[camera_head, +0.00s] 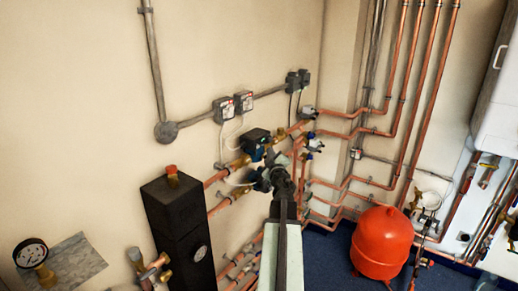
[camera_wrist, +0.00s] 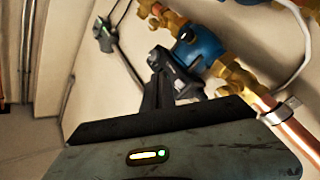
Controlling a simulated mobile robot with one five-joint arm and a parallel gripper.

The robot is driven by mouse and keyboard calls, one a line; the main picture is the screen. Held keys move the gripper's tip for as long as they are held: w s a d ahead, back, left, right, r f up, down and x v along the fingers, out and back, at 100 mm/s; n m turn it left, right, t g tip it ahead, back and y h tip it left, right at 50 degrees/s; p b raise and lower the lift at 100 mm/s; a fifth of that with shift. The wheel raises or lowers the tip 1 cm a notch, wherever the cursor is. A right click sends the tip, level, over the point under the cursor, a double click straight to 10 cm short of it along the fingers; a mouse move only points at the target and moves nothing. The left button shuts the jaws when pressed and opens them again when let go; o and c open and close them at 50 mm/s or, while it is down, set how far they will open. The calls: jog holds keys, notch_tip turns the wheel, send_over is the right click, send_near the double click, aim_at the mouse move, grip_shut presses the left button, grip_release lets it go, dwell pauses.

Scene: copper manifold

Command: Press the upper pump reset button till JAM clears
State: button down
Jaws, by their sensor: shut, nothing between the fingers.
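The upper pump (camera_head: 257,139), with a dark head, sits on the upper copper and brass run along the wall in the head view. Dark parts just below it, by the lower run, are partly covered by my arm. My gripper (camera_head: 277,158) reaches up in front of the pipework, close to the right of the pumps. In the wrist view my gripper (camera_wrist: 162,60) is shut and empty, its dark fingers in front of a blue pump body (camera_wrist: 205,42) with brass unions. I cannot tell whether they touch. No reset button or JAM sign can be made out.
Grey boxes (camera_head: 244,101) and conduit run along the wall above. A black manifold block (camera_head: 178,225) stands left, with a gauge (camera_head: 30,253) farther left. A red vessel (camera_head: 382,243) stands on the blue floor at right. Copper pipes crowd the corner.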

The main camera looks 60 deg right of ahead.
jog(key=s, duration=0.2)
jog(key=shift+s, duration=0.4)
jog(key=shift+r, duration=0.1)
dwell(0.4)
